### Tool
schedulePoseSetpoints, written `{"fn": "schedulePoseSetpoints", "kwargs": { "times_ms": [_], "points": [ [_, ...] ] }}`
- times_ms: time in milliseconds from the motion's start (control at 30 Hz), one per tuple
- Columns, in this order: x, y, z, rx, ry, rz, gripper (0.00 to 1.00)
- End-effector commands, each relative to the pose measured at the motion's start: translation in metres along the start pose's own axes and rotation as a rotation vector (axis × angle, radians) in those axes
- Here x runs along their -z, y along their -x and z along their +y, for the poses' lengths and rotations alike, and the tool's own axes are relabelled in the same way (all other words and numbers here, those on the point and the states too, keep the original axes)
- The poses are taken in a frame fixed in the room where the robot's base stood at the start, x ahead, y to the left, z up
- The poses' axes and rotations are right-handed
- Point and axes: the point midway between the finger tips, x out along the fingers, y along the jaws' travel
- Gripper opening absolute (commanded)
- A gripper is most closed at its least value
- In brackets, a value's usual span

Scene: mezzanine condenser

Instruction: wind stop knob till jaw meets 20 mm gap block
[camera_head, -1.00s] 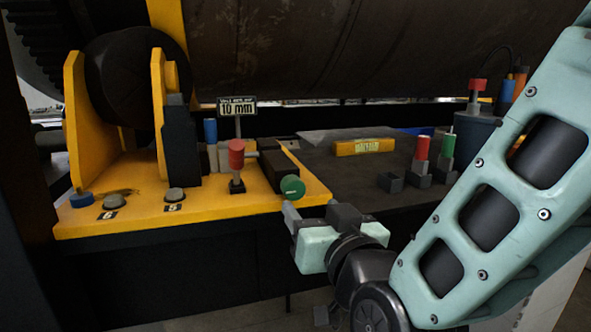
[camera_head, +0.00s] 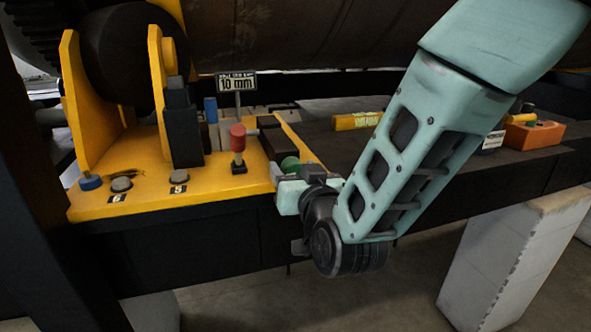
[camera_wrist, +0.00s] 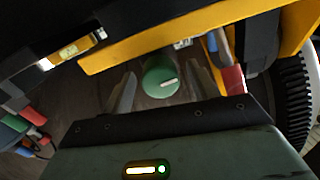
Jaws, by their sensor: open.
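The green stop knob (camera_head: 290,165) is at the right end of the yellow fixture plate, beside a dark block (camera_head: 282,144). My gripper (camera_head: 279,172) is at the knob and partly covers it. In the wrist view the round knob (camera_wrist: 161,77) shows a pale pointer line. It lies between my two open fingers (camera_wrist: 160,88), with a gap on each side. A sign (camera_head: 236,83) above the fixture reads 10 mm. Small grey blocks (camera_head: 220,135) stand behind the red-topped post. I cannot tell which piece is the 20 mm gap block or whether the jaw touches it.
A yellow labelled bar (camera_head: 350,122) lies on the dark bench behind my arm. An orange box (camera_head: 534,134) sits at far right.

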Motion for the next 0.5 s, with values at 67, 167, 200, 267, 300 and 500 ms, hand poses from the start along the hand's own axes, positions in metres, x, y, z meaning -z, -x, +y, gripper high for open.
{"fn": "schedulePoseSetpoints", "kwargs": {
  "times_ms": [67,167,200,267,300,500],
  "points": [
    [0.0,0.0002,0.0,0.0,0.0,0.0,0.46],
    [0.0001,0.0003,-0.0001,0.0,0.0,0.0,0.18],
    [0.0001,0.0003,-0.0001,0.0,0.0,0.0,0.15],
    [0.0,0.0003,0.0,0.0,0.0,0.0,0.15],
    [-0.0002,0.0003,0.0,0.0,-0.001,0.0,0.15],
    [-0.005,0.0002,0.0009,0.0,-0.079,0.006,0.15]
  ]
}}
